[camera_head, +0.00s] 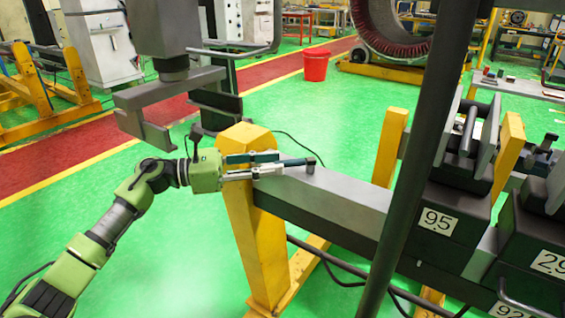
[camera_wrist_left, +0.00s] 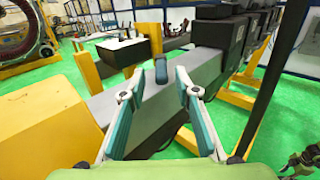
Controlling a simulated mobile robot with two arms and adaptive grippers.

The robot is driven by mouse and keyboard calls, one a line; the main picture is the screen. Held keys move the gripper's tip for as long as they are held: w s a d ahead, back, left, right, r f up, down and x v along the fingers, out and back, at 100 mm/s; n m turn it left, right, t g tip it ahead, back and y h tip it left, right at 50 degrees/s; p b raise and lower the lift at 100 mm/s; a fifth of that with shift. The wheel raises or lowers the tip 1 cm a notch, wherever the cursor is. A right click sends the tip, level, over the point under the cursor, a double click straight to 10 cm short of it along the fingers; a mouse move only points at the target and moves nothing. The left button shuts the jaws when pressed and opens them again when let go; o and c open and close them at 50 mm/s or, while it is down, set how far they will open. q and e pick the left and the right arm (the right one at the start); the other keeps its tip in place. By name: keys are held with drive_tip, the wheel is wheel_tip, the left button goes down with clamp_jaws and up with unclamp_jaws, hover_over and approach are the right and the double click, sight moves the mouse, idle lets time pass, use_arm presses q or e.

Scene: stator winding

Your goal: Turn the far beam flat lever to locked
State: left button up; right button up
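The beam (camera_head: 335,200) is a long grey bar on yellow supports. A small dark lever (camera_head: 311,164) stands out at the beam's top near its left end; it also shows upright on the beam in the left wrist view (camera_wrist_left: 161,70). My left gripper (camera_head: 283,165) is over the end of the beam, just left of the lever. In the left wrist view my left gripper (camera_wrist_left: 157,85) has its two teal fingers spread apart. The lever shows between and slightly beyond the fingertips, with no clear contact.
A yellow post (camera_head: 258,230) supports the beam's left end. A dark pole (camera_head: 410,170) crosses in front of the beam. Dark blocks (camera_head: 450,215) stand to the right. A grey clamp-like frame (camera_head: 165,90) hangs behind my left arm. Green floor (camera_head: 180,260) is open at lower left.

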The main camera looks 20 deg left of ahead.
use_arm(q)
drive_tip(key=v, duration=0.8)
drive_tip(key=shift+s+a, duration=0.15)
drive_tip(key=shift+a, duration=0.1)
